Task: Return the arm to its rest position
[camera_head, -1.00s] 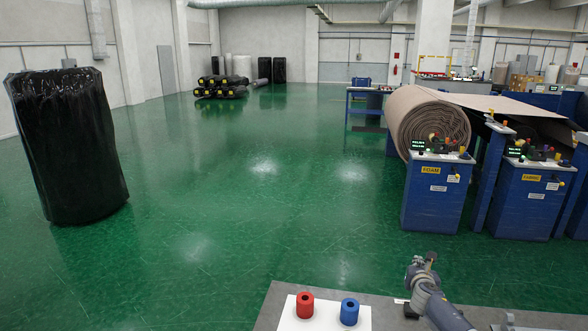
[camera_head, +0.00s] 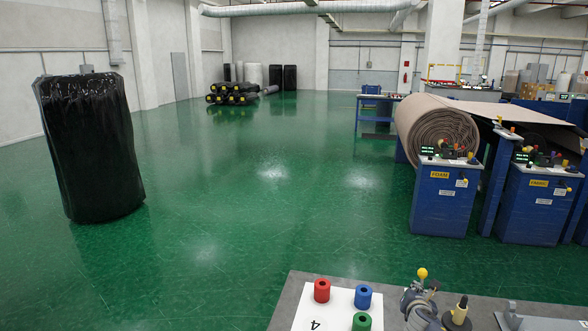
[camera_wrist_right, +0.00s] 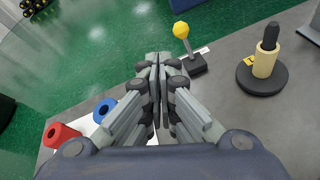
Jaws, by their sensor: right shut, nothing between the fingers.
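My right arm comes in at the lower right of the head view, over the grey table (camera_head: 285,310). My right gripper (camera_head: 432,288) points away from me there. In the right wrist view the right gripper (camera_wrist_right: 157,62) is shut, with its fingers together and nothing between them. It is above the grey table top, beside a lever with a yellow ball knob (camera_wrist_right: 181,31). That yellow knob also shows in the head view (camera_head: 422,273), just behind the gripper. My left gripper is not in view.
A white sheet (camera_head: 310,318) holds a red roll (camera_head: 321,290), a blue roll (camera_head: 363,296) and a green roll (camera_head: 361,322). A black and cream knob (camera_head: 460,310) stands right of my gripper. Blue machines (camera_head: 440,205) and a black wrapped roll (camera_head: 90,150) stand beyond on open green floor.

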